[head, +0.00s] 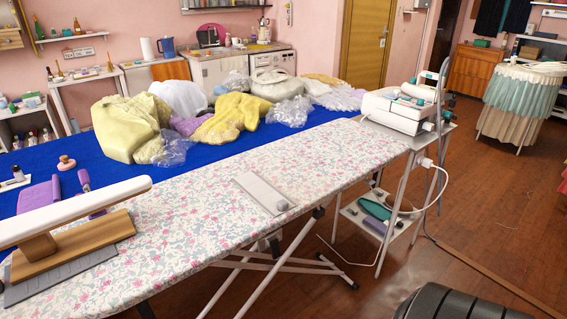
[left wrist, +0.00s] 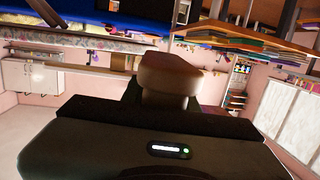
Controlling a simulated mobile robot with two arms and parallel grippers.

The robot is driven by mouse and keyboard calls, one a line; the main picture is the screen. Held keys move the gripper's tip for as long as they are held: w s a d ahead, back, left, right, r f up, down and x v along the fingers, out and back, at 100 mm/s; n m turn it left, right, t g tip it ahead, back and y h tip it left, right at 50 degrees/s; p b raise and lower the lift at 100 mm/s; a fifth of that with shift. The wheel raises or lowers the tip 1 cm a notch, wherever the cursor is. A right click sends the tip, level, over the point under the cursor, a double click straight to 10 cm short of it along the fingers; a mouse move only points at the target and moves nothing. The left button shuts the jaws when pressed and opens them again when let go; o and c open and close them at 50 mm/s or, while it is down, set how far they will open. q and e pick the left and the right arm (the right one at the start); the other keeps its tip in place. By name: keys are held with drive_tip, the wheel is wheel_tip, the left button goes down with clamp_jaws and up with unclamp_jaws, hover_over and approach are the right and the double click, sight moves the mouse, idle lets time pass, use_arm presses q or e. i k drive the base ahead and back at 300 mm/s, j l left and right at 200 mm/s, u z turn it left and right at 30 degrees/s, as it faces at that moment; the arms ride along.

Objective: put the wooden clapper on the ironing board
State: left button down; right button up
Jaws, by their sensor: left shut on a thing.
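The ironing board (head: 215,200) has a floral cover and runs from the lower left to the middle right of the head view. My left gripper (left wrist: 163,98) shows only in the left wrist view, as a dark body with its fingers shut on a brown wooden block, which looks like the wooden clapper (left wrist: 170,74). Part of the clapper is hidden by the gripper. A strip of floral cloth shows at the upper left of that view, apart from the clapper. My right gripper is not in view.
A white padded sleeve board on a wooden base (head: 75,240) stands at the board's left end. A flat grey plate (head: 263,192) lies mid-board. A steam iron station (head: 400,108) stands at the right end. The floral cover between sleeve board and plate is clear.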

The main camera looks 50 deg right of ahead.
sight(285, 182)
drive_tip(key=l, duration=0.7)
drive_tip(key=l+u, duration=0.15)
drive_tip(key=l, duration=0.55)
drive_tip(key=k+l, duration=0.1)
drive_tip(key=l, duration=0.6)
drive_tip(key=l+u, duration=0.15)
drive_tip(key=l, duration=0.55)
drive_tip(key=k, duration=0.05)
